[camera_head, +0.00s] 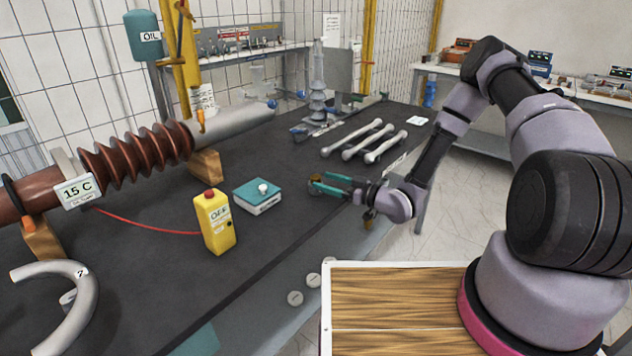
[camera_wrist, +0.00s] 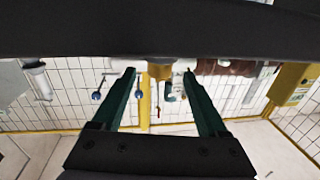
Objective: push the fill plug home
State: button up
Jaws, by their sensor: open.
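My gripper (camera_head: 317,183) is open, its two teal fingers reaching left low over the dark bench beyond the wooden deck. The large brown ribbed bushing (camera_head: 135,150) lies across the bench at left. No plug seat can be clearly made out.
A teal-topped box (camera_head: 257,196) and a yellow control box (camera_head: 215,222) stand left of my gripper. Several pale rods (camera_head: 365,142) lie behind it. A grey curved pipe (camera_head: 75,320) lies front left. Clear bench (camera_head: 285,230) lies in front of the teal-topped box.

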aim_at(316, 176)
jog(key=x, duration=0.4)
jog(key=shift+w, duration=0.1)
grip_shut()
